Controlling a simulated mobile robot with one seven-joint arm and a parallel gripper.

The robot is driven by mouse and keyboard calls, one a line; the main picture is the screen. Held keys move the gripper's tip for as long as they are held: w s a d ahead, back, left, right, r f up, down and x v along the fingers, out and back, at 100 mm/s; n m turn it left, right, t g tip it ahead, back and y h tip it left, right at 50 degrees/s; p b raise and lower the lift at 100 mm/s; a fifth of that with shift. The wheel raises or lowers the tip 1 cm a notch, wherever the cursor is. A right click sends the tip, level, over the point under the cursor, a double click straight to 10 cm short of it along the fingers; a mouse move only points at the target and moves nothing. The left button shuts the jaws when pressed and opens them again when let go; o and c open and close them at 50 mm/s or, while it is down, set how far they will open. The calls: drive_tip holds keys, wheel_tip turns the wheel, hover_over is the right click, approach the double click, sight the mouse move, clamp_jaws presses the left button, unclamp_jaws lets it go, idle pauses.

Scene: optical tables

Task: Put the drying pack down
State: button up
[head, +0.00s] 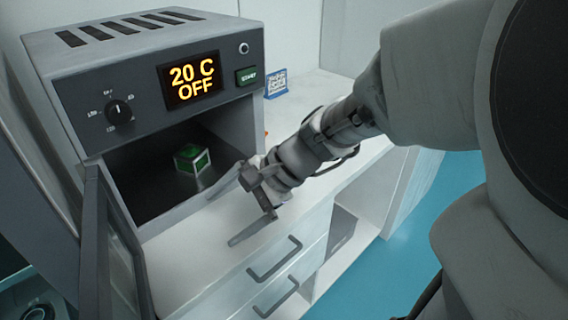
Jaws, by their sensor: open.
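A small green box with pale edges (192,159) sits inside the open oven (130,180), on its dark floor. A small blue and white pack (276,83) stands on the counter to the right of the oven; I cannot tell for sure which of the two is the drying pack. My gripper (219,220) is open and empty, with its fingers spread over the counter just in front of the oven mouth. It is apart from the green box and from the blue and white pack.
The oven door (107,250) hangs open at the left of the mouth. The oven display (190,80) reads 20 C OFF. The white counter (318,95) is mostly clear right of the oven. Drawers with dark handles (274,259) are below its front edge.

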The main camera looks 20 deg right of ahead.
drive_tip(key=s+d+r+n+t+h, duration=0.1)
drive_tip(key=s+d+r+n+h, duration=0.1)
drive_tip(key=n, duration=0.5)
drive_tip(key=s+d+r+n+t+h, duration=0.1)
drive_tip(key=s+d+r+n+h, duration=0.2)
drive_tip(key=s+d+n+h, duration=0.2)
drive_tip(key=shift+s+d+r+n+h, duration=0.2)
drive_tip(key=shift+s+n+h, duration=0.4)
drive_tip(key=shift+s+n, duration=0.4)
drive_tip(key=shift+s, duration=0.1)
wheel_tip(320, 180, up, 14)
drive_tip(key=p, duration=1.4)
drive_tip(key=shift+r+p, duration=0.25)
drive_tip(key=shift+p, duration=0.05)
